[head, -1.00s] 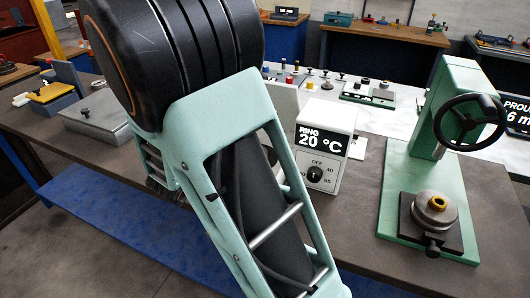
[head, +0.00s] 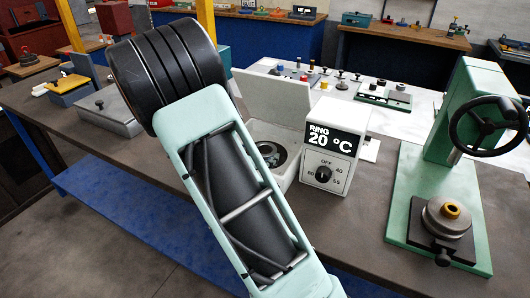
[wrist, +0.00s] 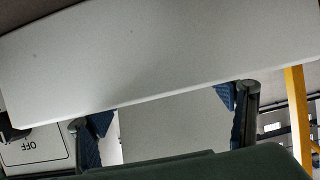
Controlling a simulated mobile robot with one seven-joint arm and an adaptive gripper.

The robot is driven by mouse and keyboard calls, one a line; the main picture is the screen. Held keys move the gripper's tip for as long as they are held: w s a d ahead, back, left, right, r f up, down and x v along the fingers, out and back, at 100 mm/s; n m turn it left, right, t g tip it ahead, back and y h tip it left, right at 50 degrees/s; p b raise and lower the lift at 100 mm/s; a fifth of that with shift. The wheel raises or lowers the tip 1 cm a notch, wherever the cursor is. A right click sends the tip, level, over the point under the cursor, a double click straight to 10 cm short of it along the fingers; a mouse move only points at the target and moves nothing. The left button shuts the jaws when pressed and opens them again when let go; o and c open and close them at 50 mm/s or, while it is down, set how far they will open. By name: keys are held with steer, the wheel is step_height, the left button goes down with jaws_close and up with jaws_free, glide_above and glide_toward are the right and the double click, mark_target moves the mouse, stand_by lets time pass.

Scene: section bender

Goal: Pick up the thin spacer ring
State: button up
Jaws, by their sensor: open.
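I cannot make out a thin spacer ring for certain in either view. In the head view, the white heater box (head: 331,143), marked RING 20 °C, stands on the bench with its lid (head: 272,95) raised. A dark round part with a lighter ring-like rim (head: 270,153) sits in its open well, partly hidden by my arm. My gripper (wrist: 165,112) is open and empty in the wrist view, its two blue-padded fingers wide apart. A pale flat panel (wrist: 165,60) fills much of that view beyond the fingers. The head view hides my gripper behind my arm.
A green press (head: 480,105) with a black handwheel stands at the right, with a yellow ring (head: 452,210) on its round block. A grey lidded box (head: 115,110) is at the left. Several small parts stand on the pale surface behind. The bench front (head: 350,240) is partly clear.

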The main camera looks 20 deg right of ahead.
mark_target(269, 147)
steer(key=x, duration=0.3)
steer(key=shift+w+d+f, duration=0.15)
steer(key=shift+d, duration=0.15)
steer(key=c, duration=1.4)
steer(key=shift+o, duration=0.2)
step_height(269, 147, up, 10)
steer(key=p, duration=0.1)
